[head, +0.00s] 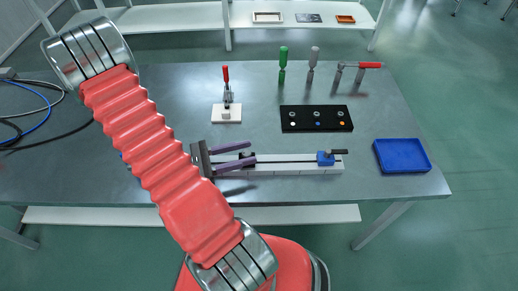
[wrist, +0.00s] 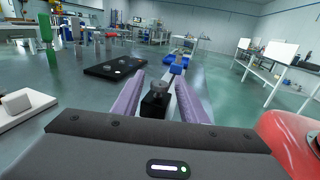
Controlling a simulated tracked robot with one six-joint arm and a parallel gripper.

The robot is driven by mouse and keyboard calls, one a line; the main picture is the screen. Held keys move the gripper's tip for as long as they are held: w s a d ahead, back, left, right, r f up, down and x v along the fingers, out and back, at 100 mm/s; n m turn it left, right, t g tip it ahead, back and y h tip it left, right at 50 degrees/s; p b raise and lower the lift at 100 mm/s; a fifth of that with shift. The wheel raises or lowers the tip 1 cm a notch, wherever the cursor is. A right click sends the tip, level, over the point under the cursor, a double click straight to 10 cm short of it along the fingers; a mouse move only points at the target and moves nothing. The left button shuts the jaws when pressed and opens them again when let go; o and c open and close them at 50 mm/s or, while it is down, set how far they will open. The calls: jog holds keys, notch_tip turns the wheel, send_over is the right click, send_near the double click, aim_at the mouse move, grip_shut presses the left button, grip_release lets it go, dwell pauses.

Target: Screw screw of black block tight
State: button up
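In the head view the black block (head: 249,158) is small and partly hidden by my gripper. My gripper (head: 248,154) has two purple fingers, which are spread apart and reach along the rail. In the wrist view my gripper (wrist: 160,85) has one finger on each side of the block and screw. I see no clear contact between the fingers and the screw. The block's lower part is hidden behind the gripper body.
Upright tools line the back. The table's right front is clear.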

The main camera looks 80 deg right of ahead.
jog(key=shift+x, duration=2.55)
grip_shut()
